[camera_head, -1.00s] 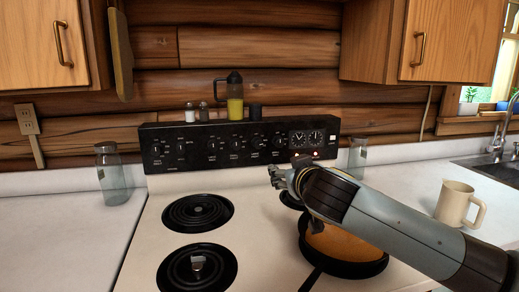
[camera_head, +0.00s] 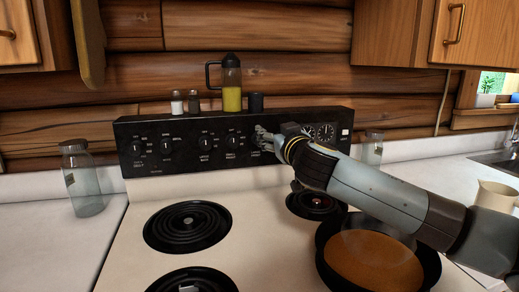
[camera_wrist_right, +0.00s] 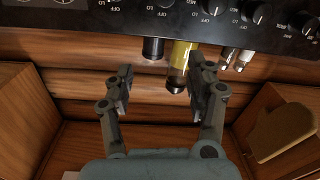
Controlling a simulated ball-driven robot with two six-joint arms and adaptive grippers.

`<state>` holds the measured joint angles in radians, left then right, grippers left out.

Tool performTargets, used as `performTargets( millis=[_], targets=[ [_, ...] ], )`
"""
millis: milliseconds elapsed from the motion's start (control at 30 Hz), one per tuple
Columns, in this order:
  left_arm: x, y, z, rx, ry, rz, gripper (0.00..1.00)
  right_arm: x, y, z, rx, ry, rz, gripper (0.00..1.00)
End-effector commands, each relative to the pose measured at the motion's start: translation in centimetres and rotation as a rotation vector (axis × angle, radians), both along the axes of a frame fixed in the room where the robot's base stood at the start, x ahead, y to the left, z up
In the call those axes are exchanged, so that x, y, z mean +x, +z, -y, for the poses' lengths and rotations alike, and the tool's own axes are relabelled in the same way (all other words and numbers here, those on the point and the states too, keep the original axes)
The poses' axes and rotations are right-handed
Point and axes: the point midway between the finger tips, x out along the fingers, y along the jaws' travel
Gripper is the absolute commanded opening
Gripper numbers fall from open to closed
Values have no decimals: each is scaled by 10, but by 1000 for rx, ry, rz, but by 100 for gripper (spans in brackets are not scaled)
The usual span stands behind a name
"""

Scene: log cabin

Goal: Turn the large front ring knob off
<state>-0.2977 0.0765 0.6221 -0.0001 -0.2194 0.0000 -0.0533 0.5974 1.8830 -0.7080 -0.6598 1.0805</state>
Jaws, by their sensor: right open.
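A row of black knobs runs along the black stove control panel (camera_head: 185,160); visible ones include a knob (camera_head: 206,143) near the middle and another knob (camera_head: 234,141) to its right. Their labels are too small to tell which is the large front ring knob. My right gripper (camera_head: 262,138) is at the panel's face, covering its part just right of the middle. In the right wrist view, my right gripper (camera_wrist_right: 160,85) has its two fingers apart with nothing between them, and several knobs (camera_wrist_right: 213,8) show along the top. My left gripper is out of view.
A black pan (camera_head: 431,268) with brown-orange contents sits at the front right, under my right arm. A yellow-filled bottle (camera_head: 232,98), shakers (camera_head: 177,102) and a dark cup (camera_head: 256,102) stand on the panel top. Glass jars (camera_head: 83,185) flank the stove.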

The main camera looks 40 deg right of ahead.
Motion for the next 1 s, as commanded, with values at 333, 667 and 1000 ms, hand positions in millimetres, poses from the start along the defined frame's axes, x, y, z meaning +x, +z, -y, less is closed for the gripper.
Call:
performTargets(
  millis=[333,667,1000],
  targets=[
    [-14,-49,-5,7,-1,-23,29,0,-51,0,0,0,-7,56],
    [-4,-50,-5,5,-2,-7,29,24,-57,12,2,-2,-6,56],
    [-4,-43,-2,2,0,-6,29,82,-58,40,1,-1,-7,56]
  ],
)
